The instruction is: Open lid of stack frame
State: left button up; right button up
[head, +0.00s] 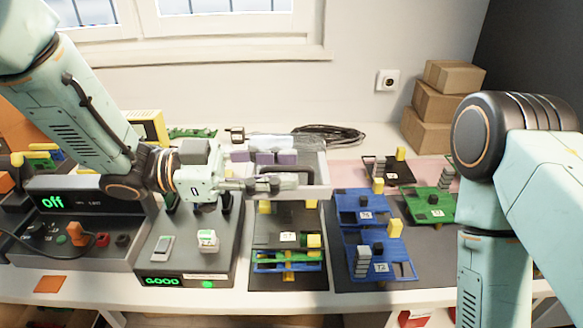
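The stack frame (287,217) stands mid-bench, a dark frame with yellow blocks and with blue and green boards at its front. Its grey lid (318,178) stands raised over the back of the frame, leaving the inside in view from the front. A black bar handle (294,170) is on the lid. My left gripper (276,183) reaches in from the left with its fingers close together at the handle's left end, and looks shut on it. The arm and fingers hide part of the lid. My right arm is at the right, its gripper out of view.
Left of the frame is a tester (187,262) with a green "GOOD" display. Farther left is a box (55,203) reading "off". Blue board carriers (361,207) and a green one (432,205) lie to the right. Cartons (437,105) stand behind.

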pick_arm(q)
jog(key=shift+s+d+r, duration=0.1)
jog(key=shift+s+d, duration=0.15)
jog(key=shift+d, duration=0.5)
jog(key=shift+w+d, duration=0.3)
jog(key=shift+s+a, duration=0.2)
jog(key=shift+a, duration=0.05)
jog(key=shift+c, duration=1)
jog(key=shift+w+d, duration=0.1)
grip_shut()
